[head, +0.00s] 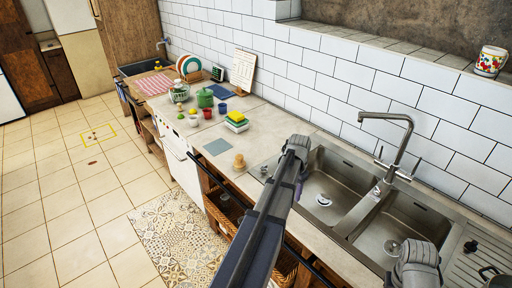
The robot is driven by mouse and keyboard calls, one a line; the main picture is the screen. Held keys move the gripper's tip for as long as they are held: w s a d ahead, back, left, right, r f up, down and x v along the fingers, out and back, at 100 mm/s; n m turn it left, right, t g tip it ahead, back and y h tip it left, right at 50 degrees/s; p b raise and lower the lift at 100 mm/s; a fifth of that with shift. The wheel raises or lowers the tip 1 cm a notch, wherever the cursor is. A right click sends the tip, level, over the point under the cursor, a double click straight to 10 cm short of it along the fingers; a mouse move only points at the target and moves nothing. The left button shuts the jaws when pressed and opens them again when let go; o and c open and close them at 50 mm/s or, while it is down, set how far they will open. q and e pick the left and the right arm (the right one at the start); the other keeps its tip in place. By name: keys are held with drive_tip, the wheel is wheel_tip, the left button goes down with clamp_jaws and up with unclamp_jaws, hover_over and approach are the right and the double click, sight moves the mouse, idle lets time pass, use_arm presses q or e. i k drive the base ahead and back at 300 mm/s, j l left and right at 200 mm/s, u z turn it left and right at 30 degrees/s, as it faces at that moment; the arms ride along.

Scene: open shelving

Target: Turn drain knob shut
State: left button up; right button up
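The double steel sink (331,201) is set in the counter at the right, with a tall grey tap (392,150) behind it. A drain (323,200) shows in the left basin and another (391,246) in the right basin. A small round metal piece (264,170) sits by the sink's left edge; I cannot tell whether it is the drain knob or how it is turned. My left arm reaches up over the counter front and ends in a joint near the left basin; no gripper fingers show. Only a grey joint of my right arm shows at bottom right.
A patterned mug (490,61) stands on the ledge. The tiled floor is clear at left.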

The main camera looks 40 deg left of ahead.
sight(263, 170)
drive_tip(key=i+j, duration=0.1)
drive_tip(key=j, duration=0.35)
drive_tip(key=i+j+z, duration=0.1)
drive_tip(key=j, duration=0.4)
drive_tip(key=i+j, duration=0.1)
drive_tip(key=j, duration=0.35)
